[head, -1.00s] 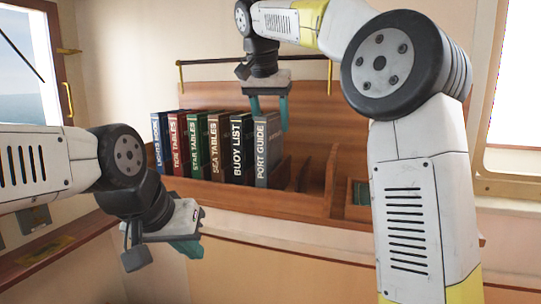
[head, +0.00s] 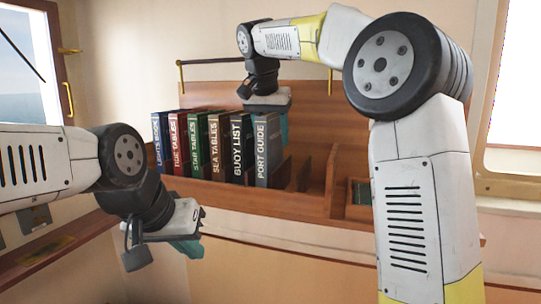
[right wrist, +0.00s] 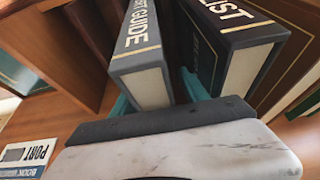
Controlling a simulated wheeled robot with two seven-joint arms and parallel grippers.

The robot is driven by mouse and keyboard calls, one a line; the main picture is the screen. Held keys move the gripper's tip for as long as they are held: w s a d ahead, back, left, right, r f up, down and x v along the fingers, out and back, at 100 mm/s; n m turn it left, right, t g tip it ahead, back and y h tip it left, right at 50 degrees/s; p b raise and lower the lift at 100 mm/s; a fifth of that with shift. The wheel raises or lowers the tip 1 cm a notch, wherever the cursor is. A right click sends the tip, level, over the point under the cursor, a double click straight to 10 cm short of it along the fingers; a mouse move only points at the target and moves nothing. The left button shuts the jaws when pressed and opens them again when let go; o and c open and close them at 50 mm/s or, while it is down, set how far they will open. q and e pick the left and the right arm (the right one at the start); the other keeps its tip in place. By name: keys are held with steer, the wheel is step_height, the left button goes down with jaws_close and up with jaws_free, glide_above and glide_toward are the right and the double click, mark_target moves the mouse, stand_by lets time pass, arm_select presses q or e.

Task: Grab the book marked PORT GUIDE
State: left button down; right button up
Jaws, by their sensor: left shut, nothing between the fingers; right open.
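The grey PORT GUIDE book (head: 266,150) stands upright at the right end of a row of books in the wooden rack. My right gripper (head: 270,124) is open, low over the book's top. In the right wrist view, the PORT GUIDE book (right wrist: 142,62) stands between the two teal fingers of my right gripper (right wrist: 158,94); one finger sits between it and the BUOY LIST book (right wrist: 235,45). I cannot tell whether the fingers touch it. In the head view one finger is hidden by the books. My left gripper (head: 187,248) is shut and empty, below and left of the rack.
The black BUOY LIST book (head: 239,148) is right beside the PORT GUIDE, with several more books to its left. Empty wooden slots (head: 310,175) lie to the right. A dark rail (head: 215,61) runs above the rack. A window (head: 25,60) is at far left.

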steer(key=shift+c, duration=0.4)
jaws_close()
stand_by(1.2)
